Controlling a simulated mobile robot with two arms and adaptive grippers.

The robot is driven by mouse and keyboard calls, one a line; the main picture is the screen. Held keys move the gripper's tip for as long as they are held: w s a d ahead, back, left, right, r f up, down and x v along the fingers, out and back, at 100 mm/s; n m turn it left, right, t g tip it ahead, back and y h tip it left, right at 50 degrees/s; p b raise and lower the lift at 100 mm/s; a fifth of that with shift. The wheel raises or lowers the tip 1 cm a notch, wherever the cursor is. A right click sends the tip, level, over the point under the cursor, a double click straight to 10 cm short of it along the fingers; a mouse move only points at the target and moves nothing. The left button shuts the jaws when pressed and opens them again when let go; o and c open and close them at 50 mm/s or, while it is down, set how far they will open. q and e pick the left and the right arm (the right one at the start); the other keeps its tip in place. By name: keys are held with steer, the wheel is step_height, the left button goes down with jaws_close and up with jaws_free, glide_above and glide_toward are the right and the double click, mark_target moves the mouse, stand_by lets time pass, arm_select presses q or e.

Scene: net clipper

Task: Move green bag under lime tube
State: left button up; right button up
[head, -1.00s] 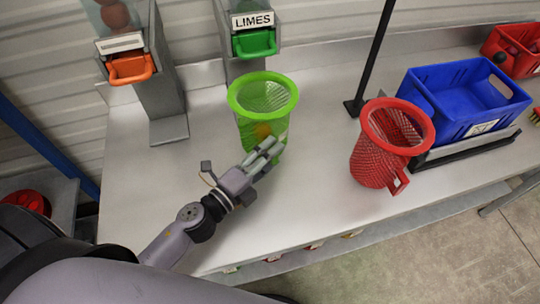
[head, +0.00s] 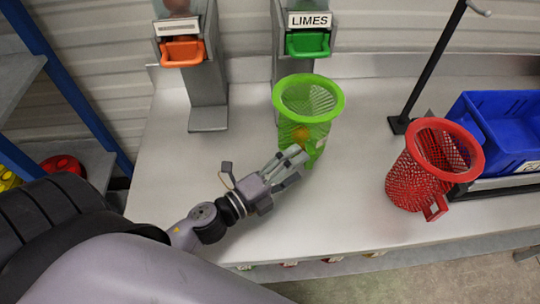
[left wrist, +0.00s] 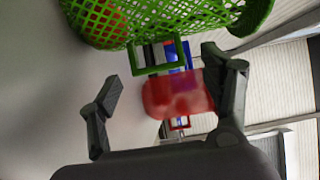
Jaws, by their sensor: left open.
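The green mesh bag (head: 306,120) stands upright on the worktop, in front of the dispenser labelled LIMES, the lime tube (head: 306,38) with a green flap. An orange round thing (head: 300,133) shows through its mesh. My left gripper (head: 300,158) is at the bag's lower front side in the head view. In the left wrist view its fingers (left wrist: 165,95) are spread apart, and the green bag (left wrist: 160,20) with a green square handle (left wrist: 160,55) shows at the top. I cannot tell whether a finger touches the bag. My right gripper is not in view.
A red mesh bag (head: 420,180) stands to the right on the worktop (head: 340,210). A black post (head: 432,75) and a blue crate (head: 505,130) are behind it. A dispenser with an orange flap (head: 183,52) stands at the left. The worktop between the bags is clear.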

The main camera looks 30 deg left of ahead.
arm_select(q)
steer(key=b+v, duration=0.2)
steer(key=v, duration=0.5)
steer(key=shift+s+f+b, duration=0.1)
steer(key=shift+f+b, duration=0.05)
steer(key=shift+b, duration=0.25)
steer(key=shift+s+a, duration=0.35)
steer(key=shift+s, duration=0.25)
